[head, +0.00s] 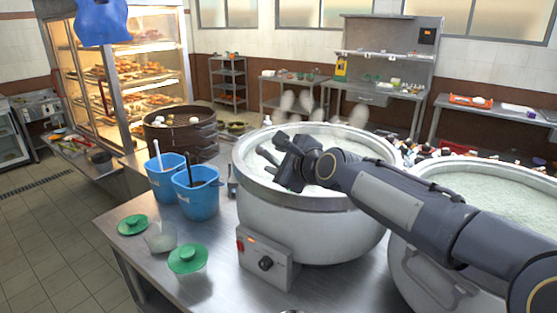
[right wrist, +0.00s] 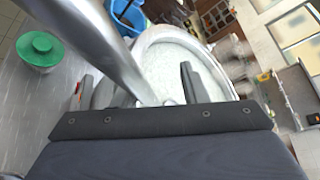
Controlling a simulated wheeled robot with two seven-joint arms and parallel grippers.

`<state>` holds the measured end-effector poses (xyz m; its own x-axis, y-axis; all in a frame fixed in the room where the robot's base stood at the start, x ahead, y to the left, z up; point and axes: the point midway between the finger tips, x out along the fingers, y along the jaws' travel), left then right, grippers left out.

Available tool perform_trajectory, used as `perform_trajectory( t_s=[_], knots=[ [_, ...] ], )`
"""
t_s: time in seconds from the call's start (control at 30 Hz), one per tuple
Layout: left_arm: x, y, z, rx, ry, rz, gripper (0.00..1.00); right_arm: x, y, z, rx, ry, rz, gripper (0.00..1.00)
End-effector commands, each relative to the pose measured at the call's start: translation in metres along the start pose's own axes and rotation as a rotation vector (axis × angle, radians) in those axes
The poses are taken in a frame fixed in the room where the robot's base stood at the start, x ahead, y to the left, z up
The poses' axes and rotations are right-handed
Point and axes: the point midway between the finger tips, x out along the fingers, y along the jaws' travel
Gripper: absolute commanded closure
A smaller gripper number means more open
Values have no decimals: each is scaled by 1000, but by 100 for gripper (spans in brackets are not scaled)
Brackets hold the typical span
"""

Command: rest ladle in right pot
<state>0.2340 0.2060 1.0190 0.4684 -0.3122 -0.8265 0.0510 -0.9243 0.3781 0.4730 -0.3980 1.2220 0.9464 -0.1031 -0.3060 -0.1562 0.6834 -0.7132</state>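The left pot (head: 310,225) is a large steel stockpot of pale congee. The right pot (head: 415,262) stands beside it, also full of pale congee and cut off by the picture's edge. My right gripper (head: 272,168) is low over the left part of the left pot. In the right wrist view its fingers stand apart, the congee (right wrist: 165,72) beyond them. A thick metal rod, seemingly the ladle (right wrist: 95,45), crosses close to that camera and runs in between the fingers, with gaps showing beside it. Its bowl is hidden. My left gripper is out of view.
Two blue containers (head: 198,192) and a dark round steamer (head: 180,132) stand left of the pot. Green-lidded jars (head: 187,259) and a control box (head: 266,257) are in front. Small bottles (head: 470,155) crowd behind the right pot. My right arm passes above the right pot.

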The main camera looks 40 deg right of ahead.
Motion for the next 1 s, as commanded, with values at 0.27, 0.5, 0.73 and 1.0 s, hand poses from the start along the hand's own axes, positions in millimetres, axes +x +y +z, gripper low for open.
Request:
perform_trajectory(
  t_s=[0.27,0.5,0.73,1.0],
  knots=[
    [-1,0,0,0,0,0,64,-24,-2,0,1,0,-4,61],
    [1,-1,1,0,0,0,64,-64,-1,-1,0,0,-5,61],
    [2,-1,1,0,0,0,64,-78,0,0,-1,0,0,61],
    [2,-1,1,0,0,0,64,-78,0,0,0,0,0,61]
  ],
)
